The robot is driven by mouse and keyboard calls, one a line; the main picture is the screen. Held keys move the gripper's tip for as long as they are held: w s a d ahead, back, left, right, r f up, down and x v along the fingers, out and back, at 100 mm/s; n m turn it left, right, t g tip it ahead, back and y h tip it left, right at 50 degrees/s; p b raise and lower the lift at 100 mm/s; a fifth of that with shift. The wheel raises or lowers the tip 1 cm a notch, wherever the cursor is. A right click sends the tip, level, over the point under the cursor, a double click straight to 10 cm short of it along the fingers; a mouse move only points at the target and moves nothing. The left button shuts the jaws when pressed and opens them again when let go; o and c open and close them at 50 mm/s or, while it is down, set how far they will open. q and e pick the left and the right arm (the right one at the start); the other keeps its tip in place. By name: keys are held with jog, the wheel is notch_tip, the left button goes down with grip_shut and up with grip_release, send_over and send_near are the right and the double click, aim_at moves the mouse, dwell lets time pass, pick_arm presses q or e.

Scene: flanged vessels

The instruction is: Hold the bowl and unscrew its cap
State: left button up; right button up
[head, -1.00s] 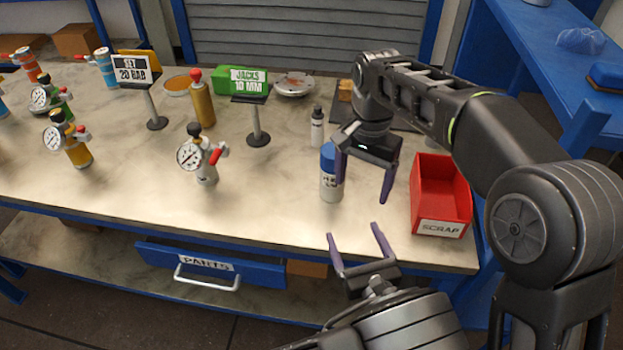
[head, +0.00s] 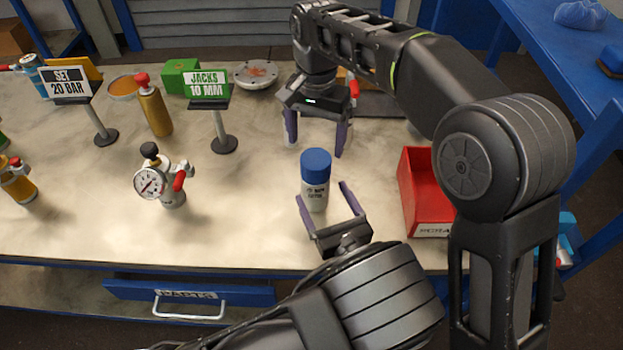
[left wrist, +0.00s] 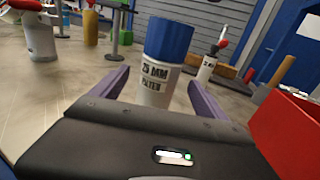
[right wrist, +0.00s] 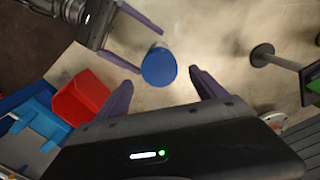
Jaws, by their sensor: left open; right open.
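The bowl (head: 313,198) is a small white upright cylinder with dark lettering, standing on the bench under a blue cap (head: 316,163). In the left wrist view the bowl (left wrist: 155,92) and cap (left wrist: 168,40) stand upright ahead, between the finger lines. My left gripper (head: 322,191) is open, low by the bowl, its fingertips reaching towards either side; contact cannot be told. My right gripper (head: 315,149) is open and empty, pointing down above the cap's far side in the head view. The right wrist view shows the cap (right wrist: 159,68) from above, ahead of the open fingers; it mostly hides the bowl.
A red scrap bin (head: 425,190) stands right of the bowl. A gauge vessel (head: 165,182) with a red handle stands to the left. Two signs, on stands (head: 222,120) and (head: 97,115), are farther back. The bench between gauge vessel and bowl is clear.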

pick_arm(q)
jog(key=shift+s, duration=0.1)
jog(key=shift+x, duration=3.95)
jog(key=shift+c, duration=0.6)
grip_shut()
